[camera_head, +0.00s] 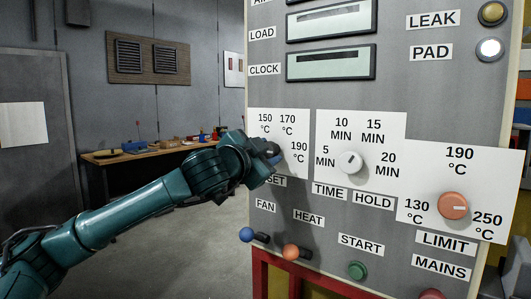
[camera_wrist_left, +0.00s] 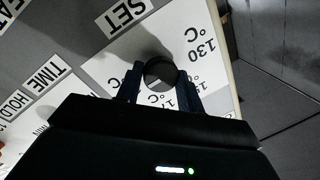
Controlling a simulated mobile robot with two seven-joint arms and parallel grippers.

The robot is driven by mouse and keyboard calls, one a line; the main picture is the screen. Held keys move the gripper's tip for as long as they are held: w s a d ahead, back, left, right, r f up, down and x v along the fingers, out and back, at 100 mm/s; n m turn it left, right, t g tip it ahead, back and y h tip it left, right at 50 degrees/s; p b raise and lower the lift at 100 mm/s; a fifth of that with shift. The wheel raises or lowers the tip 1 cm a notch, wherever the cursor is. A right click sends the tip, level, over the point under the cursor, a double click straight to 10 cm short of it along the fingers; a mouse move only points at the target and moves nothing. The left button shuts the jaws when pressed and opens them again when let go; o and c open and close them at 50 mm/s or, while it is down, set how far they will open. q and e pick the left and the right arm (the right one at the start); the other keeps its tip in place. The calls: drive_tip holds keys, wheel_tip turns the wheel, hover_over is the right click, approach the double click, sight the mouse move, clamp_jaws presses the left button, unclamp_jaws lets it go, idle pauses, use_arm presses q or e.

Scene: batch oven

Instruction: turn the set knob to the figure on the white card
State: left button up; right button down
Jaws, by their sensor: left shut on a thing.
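The set knob (camera_wrist_left: 159,72) is dark and round. It sits on the white SET dial plate (camera_head: 264,120), which reads 150, 170 and 190 °C in the head view; 130 °C also shows in the left wrist view. My left gripper (camera_head: 271,155) is at this knob and hides most of it in the head view. In the left wrist view its fingers (camera_wrist_left: 160,84) are shut on the knob, one on each side. A white sheet (camera_head: 22,125) at far left shows no readable figure. My right gripper is not in view.
To the right are the TIME knob (camera_head: 350,162) and the orange LIMIT knob (camera_head: 453,206). Below are the blue FAN lever (camera_head: 247,234), the orange HEAT lever (camera_head: 291,252) and the green START button (camera_head: 357,270). A wooden bench (camera_head: 140,154) stands behind my left arm.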

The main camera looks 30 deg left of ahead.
use_arm(q)
drive_tip(key=shift+m, duration=0.3)
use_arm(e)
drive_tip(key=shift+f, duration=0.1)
use_arm(q)
drive_tip(key=o, duration=1)
drive_tip(key=shift+c, duration=0.2)
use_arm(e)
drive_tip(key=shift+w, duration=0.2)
use_arm(q)
drive_tip(key=s+b, duration=0.4)
drive_tip(key=s, duration=0.9)
drive_tip(key=shift+d, duration=0.45)
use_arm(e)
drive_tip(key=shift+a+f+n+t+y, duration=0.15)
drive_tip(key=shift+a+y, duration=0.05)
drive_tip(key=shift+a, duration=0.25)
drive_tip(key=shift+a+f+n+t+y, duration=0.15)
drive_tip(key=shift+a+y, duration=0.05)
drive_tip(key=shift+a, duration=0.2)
use_arm(q)
drive_tip(key=shift+s, duration=0.1)
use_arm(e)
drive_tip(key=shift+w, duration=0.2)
